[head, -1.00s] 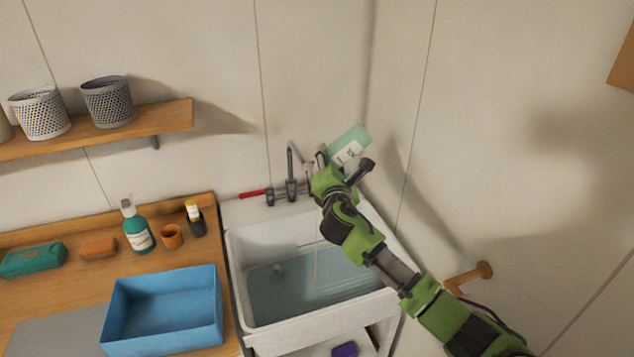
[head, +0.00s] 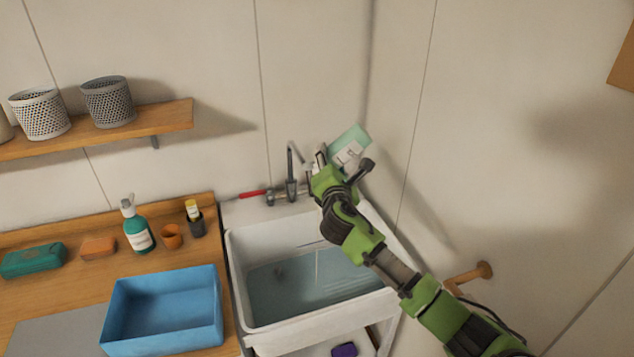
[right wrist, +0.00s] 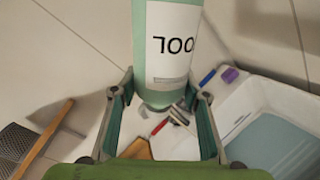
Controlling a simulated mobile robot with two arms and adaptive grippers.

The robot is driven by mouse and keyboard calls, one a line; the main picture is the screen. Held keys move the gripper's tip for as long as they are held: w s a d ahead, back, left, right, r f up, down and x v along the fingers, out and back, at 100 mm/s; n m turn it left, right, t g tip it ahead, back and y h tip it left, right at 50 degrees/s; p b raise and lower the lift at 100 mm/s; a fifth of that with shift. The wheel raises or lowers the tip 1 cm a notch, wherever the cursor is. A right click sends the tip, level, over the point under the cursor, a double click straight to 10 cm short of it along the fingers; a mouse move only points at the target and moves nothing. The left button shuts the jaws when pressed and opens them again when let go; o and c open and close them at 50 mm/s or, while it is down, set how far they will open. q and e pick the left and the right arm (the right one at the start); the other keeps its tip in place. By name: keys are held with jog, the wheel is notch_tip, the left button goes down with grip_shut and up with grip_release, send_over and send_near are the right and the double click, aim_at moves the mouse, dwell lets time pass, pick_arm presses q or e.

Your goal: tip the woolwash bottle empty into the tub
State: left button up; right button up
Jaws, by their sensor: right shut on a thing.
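The woolwash bottle (head: 354,140) is pale green with a white label, and it is tilted above the back of the white tub (head: 260,325). My right gripper (head: 325,165) is shut on it. In the right wrist view the bottle (right wrist: 166,85) sits between the fingers of my right gripper (right wrist: 160,98), with upside-down lettering on its label. The tub holds grey-blue water and also shows in the right wrist view (right wrist: 235,115). A thin pale line shows over the water; I cannot tell if it is liquid. The bottle's mouth is not clear. My left gripper is out of view.
A tap (head: 291,185) with a red handle (head: 252,194) stands behind the tub, close to the gripper. A blue box (head: 165,342), a teal pump bottle (head: 138,232) and an orange cup (head: 171,237) stand on the wooden counter to the left. A wall peg (head: 484,270) is at right.

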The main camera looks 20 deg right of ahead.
dwell(0.4)
jog(key=m+b, duration=0.1)
jog(key=d+f+m, duration=0.1)
jog(key=m, duration=0.1)
jog(key=shift+s+f+b, duration=0.15)
jog(key=shift+f+b, duration=0.15)
jog(key=shift+b, duration=0.1)
jog(key=shift+r, duration=0.3)
jog(key=shift+d+f+m+y+b, duration=0.15)
jog(key=shift+f+m+y+b, duration=0.2)
jog(key=shift+m+b, duration=0.25)
jog(key=d+f+m+b, duration=0.2)
jog(key=f+m+b, duration=0.1)
jog(key=m, duration=0.7)
jog(key=s+d+f+m+t+y+b, duration=0.1)
jog(key=d+f+m+b, duration=0.2)
jog(key=m+b, duration=0.3)
jog(key=shift+d+f+m, duration=0.2)
jog(key=shift+f+m, duration=0.2)
jog(key=shift+m, duration=2.1)
jog(key=shift+s, duration=0.1)
